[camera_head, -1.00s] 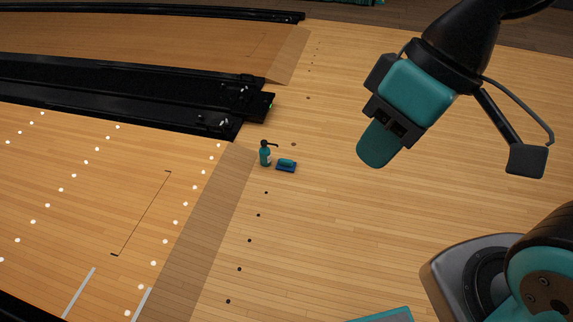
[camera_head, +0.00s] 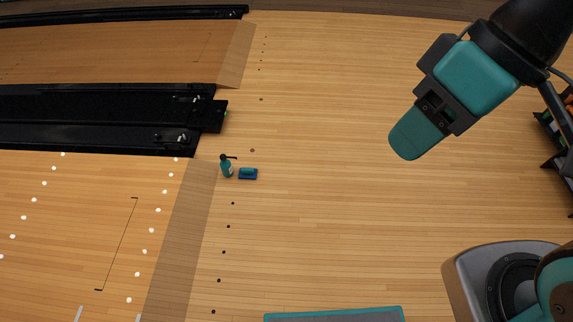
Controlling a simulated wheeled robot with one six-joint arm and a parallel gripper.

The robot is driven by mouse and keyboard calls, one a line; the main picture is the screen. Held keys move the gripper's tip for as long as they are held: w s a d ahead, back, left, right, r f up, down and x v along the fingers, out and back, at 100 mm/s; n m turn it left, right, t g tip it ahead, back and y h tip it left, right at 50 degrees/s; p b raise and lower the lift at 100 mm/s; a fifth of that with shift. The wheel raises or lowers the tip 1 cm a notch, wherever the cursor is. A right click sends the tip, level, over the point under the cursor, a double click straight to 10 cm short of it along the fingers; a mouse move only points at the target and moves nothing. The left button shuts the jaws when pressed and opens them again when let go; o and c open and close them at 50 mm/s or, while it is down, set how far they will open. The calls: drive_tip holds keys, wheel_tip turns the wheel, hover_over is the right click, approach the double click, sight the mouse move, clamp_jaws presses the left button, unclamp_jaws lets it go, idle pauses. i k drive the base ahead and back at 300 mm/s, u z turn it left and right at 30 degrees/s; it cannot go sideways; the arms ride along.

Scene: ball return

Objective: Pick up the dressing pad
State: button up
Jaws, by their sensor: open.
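My gripper (camera_head: 407,152) is at the upper right, high above the floor and well to the right of the pad. It is open, and nothing shows in it. The view is from behind, so the gap between its fingers is hidden.
Black gutter and ball-return housings (camera_head: 110,115) run in from the left, ending close behind the bottle. A dark rack (camera_head: 558,135) stands at the right edge. The floor between the pad and my gripper is clear.

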sight(245, 173)
drive_tip(key=z, duration=0.45)
drive_tip(key=i, duration=2.8)
drive_tip(key=u, duration=3.75)
